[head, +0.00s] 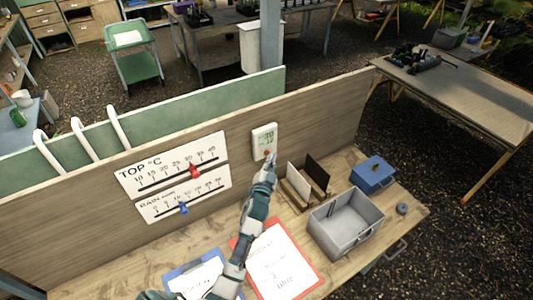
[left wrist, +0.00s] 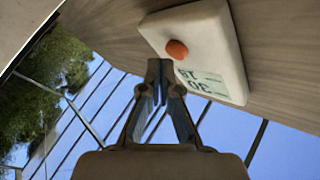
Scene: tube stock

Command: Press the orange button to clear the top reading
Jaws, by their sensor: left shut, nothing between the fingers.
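The white reading unit (head: 264,136) is mounted on the upright wooden board. Its orange button (head: 267,153) sits at the lower part of its face, under a small greenish display. The unit (left wrist: 215,35) also shows turned over in the left wrist view, with the orange button (left wrist: 177,50) standing out and two rows of digits on the display (left wrist: 202,82). My left gripper (head: 270,160) is shut and empty, its tips just below the button. In the wrist view the shut tips (left wrist: 160,68) appear close to the button, with a small gap in the picture. My right gripper is not seen.
A white TOP °C scale with a red slider (head: 194,171) and a RAIN scale with a blue slider (head: 183,208) are left on the board. An upright card holder (head: 294,193), grey bin (head: 346,222), blue box (head: 372,174) and clipboards (head: 275,262) occupy the bench.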

